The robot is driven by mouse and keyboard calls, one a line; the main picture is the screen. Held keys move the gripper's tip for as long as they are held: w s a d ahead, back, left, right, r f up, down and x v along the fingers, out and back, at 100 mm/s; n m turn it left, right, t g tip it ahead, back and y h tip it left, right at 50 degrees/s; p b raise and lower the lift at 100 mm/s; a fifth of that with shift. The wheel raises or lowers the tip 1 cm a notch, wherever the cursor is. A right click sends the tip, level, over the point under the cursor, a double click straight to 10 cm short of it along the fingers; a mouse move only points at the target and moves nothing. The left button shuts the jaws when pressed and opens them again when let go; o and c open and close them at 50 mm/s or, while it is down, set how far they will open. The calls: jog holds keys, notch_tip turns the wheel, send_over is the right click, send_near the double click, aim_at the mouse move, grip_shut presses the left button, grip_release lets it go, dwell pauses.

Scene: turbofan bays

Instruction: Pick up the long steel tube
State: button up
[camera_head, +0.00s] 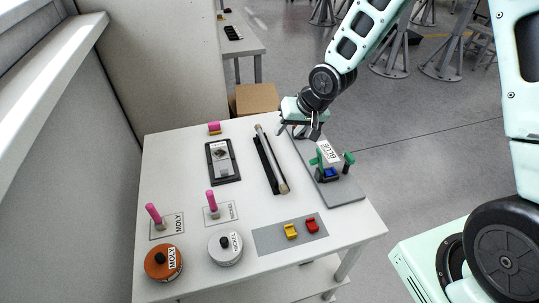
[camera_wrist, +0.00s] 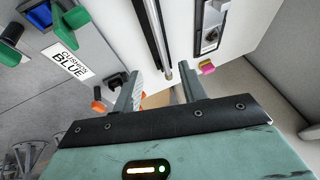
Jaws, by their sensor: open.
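My gripper (camera_head: 299,129) is open and empty, near the table's far right edge, to the right of the tube's far end in the head view. Its two fingers also show in the wrist view (camera_wrist: 160,72), apart from each other. I cannot tell its exact height above the table.
A grey board (camera_head: 345,190) with a green-jawed fixture (camera_head: 329,171) and a "BLUE" label lies at the right. A black tray (camera_head: 223,161) and pink block (camera_head: 214,128) are left of the tube.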

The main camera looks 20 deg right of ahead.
jog(key=p, duration=0.2)
send_over(271, 154)
jog(key=s+d, duration=0.1)
jog(key=s, duration=0.1)
notch_tip(271, 154, down, 8)
jog(key=shift+s+p+x, duration=0.15)
jog(key=shift+p+x, duration=0.4)
jog(key=shift+x, duration=0.7)
jog(key=shift+s+p+x, duration=0.1)
jog(key=shift+p+x, duration=0.4)
jog(key=shift+x, duration=0.75)
jog(key=shift+d+f, duration=0.1)
jog(key=shift+d, duration=0.1)
grip_shut()
